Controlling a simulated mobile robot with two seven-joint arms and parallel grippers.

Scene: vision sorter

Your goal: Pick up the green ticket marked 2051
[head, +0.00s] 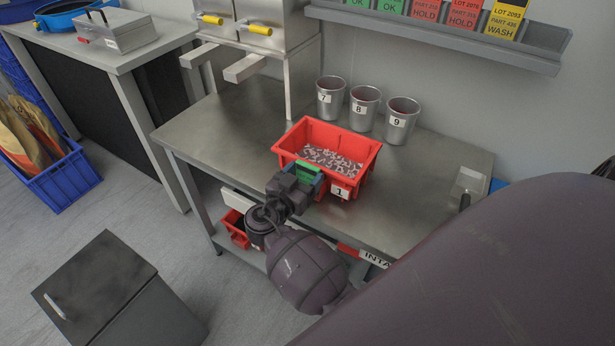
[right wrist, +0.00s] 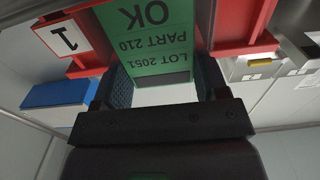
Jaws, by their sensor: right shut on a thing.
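The green ticket (right wrist: 155,35) reads LOT 2051, PART 210 and OK, upside down in the right wrist view. My right gripper (right wrist: 160,85) is shut on it, one finger at each side of its lower part. In the head view the ticket's green top edge (head: 308,166) shows at the right gripper (head: 303,178), at the front wall of the red bin (head: 366,165). The bin carries a label 1 and holds small pale pieces. I cannot tell whether the ticket still touches the bin. My left gripper is not in view.
The bin stands on a grey metal table (head: 215,120). A wall rack (head: 440,38) above holds other tickets. A grey cabinet (head: 95,290) stands at front left.

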